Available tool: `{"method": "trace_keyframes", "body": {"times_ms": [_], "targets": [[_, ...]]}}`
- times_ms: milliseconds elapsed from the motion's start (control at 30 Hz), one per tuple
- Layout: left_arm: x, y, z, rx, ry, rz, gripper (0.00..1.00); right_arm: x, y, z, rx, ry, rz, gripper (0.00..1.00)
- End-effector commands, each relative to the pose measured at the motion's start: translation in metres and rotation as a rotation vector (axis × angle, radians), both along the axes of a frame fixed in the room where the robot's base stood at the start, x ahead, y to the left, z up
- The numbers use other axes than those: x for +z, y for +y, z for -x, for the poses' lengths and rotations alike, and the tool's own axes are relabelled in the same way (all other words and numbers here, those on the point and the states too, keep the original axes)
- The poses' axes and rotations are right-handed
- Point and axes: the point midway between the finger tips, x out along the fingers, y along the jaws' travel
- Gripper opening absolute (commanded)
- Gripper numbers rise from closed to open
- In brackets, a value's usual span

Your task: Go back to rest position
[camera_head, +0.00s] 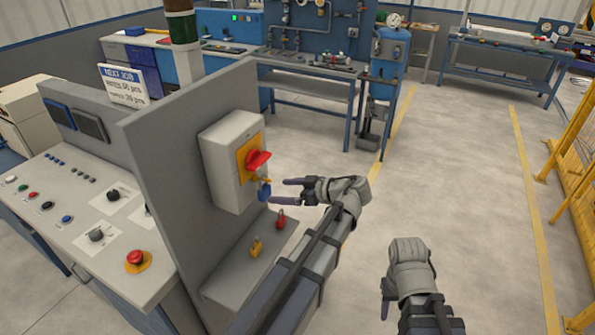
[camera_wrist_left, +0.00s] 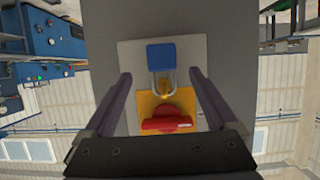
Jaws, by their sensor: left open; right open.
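My left gripper (camera_head: 279,191) is open in front of the grey switch box (camera_head: 222,165), its two fingers pointing at the box. A blue padlock (camera_head: 264,191) hangs below the red rotary switch (camera_head: 258,160) on its yellow plate. In the left wrist view the blue padlock (camera_wrist_left: 160,55) lies between the spread fingers without visible contact, and its shackle passes at the orange-yellow tab (camera_wrist_left: 164,88). My right gripper (camera_head: 385,299) is open and empty over the floor, with its fingers partly hidden by its wrist.
A red padlock (camera_head: 281,219) and a yellow padlock (camera_head: 256,248) are on the grey ledge (camera_head: 235,285) under the box. A control desk with buttons (camera_head: 75,215) stands left of the upright panel (camera_head: 165,185). Open floor (camera_head: 460,190) lies to the right.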

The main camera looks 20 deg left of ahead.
Motion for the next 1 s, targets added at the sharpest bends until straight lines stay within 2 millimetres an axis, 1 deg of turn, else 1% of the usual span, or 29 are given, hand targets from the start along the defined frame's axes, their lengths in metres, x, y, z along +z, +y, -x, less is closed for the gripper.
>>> {"method": "trace_keyframes", "body": {"times_ms": [167, 267, 367, 400, 467, 500, 567, 600, 700, 800, 900, 1000], "targets": [[-0.002, -0.001, 0.001, -0.007, 0.012, 0.008, 0.92, 0.0, 0.0, 0.0, 0.0, 0.0, 0.0, 0.47], [-0.014, -0.012, 0.01, -0.055, 0.1, 0.061, 0.92, 0.0, 0.0, 0.0, 0.0, 0.0, 0.0, 0.47], [-0.039, -0.038, 0.027, -0.176, 0.288, 0.174, 0.92, 0.0, 0.0, 0.0, 0.0, 0.0, 0.0, 0.47], [-0.052, -0.051, 0.036, -0.245, 0.382, 0.229, 0.92, 0.0, 0.0, 0.0, 0.0, 0.0, 0.0, 0.47], [-0.07, -0.075, 0.051, -0.371, 0.527, 0.315, 0.92, 0.0, 0.0, 0.0, 0.0, 0.0, 0.0, 0.47], [-0.081, -0.091, 0.062, -0.462, 0.62, 0.369, 0.92, 0.0, 0.0, 0.0, 0.0, 0.0, 0.0, 0.47], [-0.096, -0.116, 0.077, -0.609, 0.75, 0.443, 0.92, 0.0, 0.0, 0.0, 0.0, 0.0, 0.0, 0.47], [-0.104, -0.132, 0.088, -0.71, 0.83, 0.488, 0.92, 0.0, 0.0, 0.0, 0.0, 0.0, 0.0, 0.47], [-0.12, -0.171, 0.114, -0.961, 0.993, 0.576, 0.92, 0.0, 0.0, 0.0, 0.0, 0.0, 0.0, 0.47], [-0.129, -0.202, 0.136, -1.183, 1.105, 0.632, 0.92, 0.0, 0.0, 0.0, 0.0, 0.0, 0.0, 0.47], [-0.133, -0.224, 0.152, -1.349, 1.171, 0.664, 0.92, 0.0, 0.0, 0.0, 0.0, 0.0, 0.0, 0.47], [-0.135, -0.237, 0.161, -1.451, 1.205, 0.678, 0.92, 0.0, 0.0, 0.0, 0.0, 0.0, 0.0, 0.47]]}}
